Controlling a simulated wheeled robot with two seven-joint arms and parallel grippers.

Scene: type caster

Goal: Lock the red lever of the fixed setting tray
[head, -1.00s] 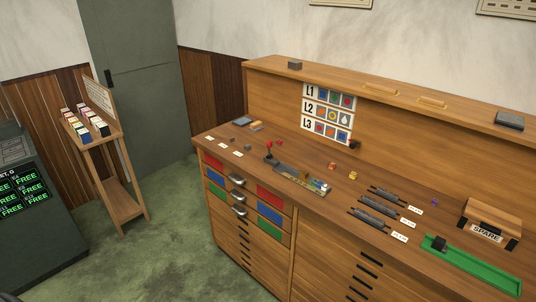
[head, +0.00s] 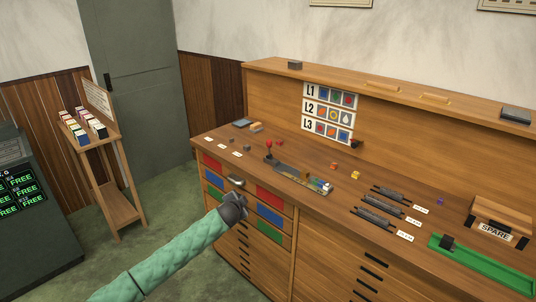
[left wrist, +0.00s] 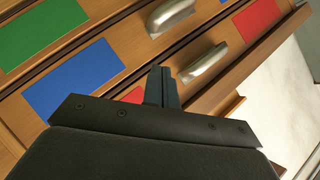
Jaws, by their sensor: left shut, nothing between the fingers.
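The setting tray (head: 298,176) is a narrow metal tray lying along the front of the bench top, with small coloured pieces in its right part. The red lever (head: 268,145) stands up at its left end. My left gripper (head: 240,197) is in front of the cabinet, below the bench top and in front of the coloured drawers, apart from the tray and lever. Its fingers also show in the left wrist view (left wrist: 162,86), shut together and empty. The lever and tray are not in that view. My right gripper is not in view.
Drawers carry silver handles (left wrist: 204,64) and red, blue and green panels (left wrist: 74,80). A code board (head: 328,112) stands behind the tray. Dark bars (head: 383,210) lie to the right, beside a green tray (head: 480,262). Small blocks (head: 334,166) lie behind the tray.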

